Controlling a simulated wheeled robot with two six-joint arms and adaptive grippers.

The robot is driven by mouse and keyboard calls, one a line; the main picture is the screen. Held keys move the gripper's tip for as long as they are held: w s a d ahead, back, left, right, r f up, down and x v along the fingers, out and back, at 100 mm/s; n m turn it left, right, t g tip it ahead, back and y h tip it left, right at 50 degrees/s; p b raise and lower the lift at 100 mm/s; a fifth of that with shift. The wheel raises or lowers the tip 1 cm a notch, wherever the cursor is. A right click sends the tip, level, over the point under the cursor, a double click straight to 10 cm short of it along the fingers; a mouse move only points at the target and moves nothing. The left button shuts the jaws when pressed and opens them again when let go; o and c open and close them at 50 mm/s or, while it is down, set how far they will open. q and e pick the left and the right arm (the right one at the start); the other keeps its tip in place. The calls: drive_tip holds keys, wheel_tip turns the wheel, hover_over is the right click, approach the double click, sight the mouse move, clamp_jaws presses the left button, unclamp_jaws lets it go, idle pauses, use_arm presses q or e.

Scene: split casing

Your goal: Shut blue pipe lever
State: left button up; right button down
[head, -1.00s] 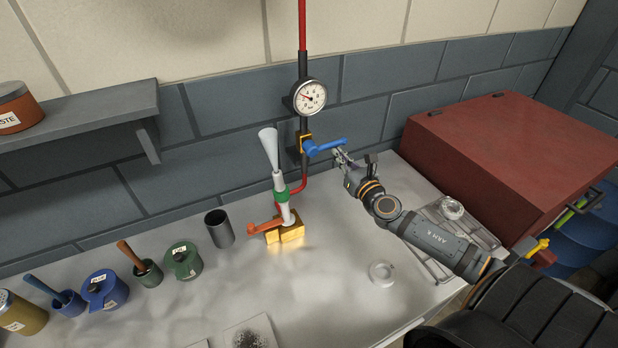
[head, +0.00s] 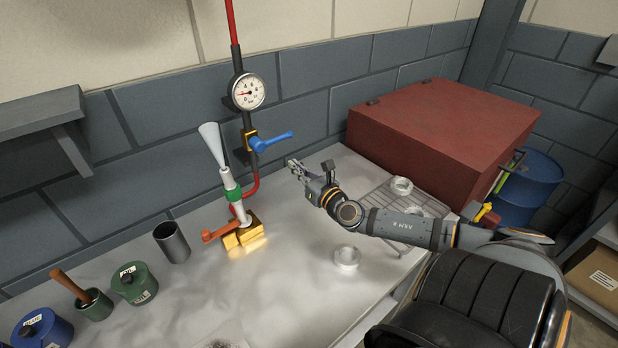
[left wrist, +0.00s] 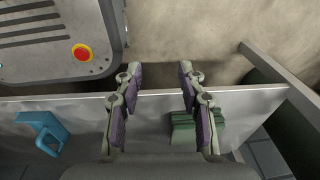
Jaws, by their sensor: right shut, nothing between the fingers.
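The blue pipe lever (head: 272,141) sticks out to the right from a yellow valve body (head: 250,137) on the vertical pipe, below the round gauge (head: 248,91). It lies close to level, crosswise to the pipe. My right gripper (head: 293,166) is below and to the right of the lever's free end, apart from it. It is shut and empty. My left gripper (left wrist: 158,75) shows only in the left wrist view, with its fingers spread apart and nothing between them.
An orange-handled brass block (head: 243,236) with a grey cone stands on the bench under the pipe. A red box (head: 440,125) and a wire rack (head: 415,205) are at the right. Pots line the left.

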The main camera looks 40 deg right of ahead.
use_arm(q)
drive_tip(key=r+p, duration=0.2)
drive_tip(key=w+r+p, duration=0.1)
drive_tip(key=r, duration=0.1)
drive_tip(key=shift+d, duration=0.35)
use_arm(e)
drive_tip(key=s, duration=0.6)
drive_tip(key=shift+f, duration=0.3)
use_arm(q)
drive_tip(key=shift+a, duration=0.1)
use_arm(e)
drive_tip(key=shift+s, duration=0.1)
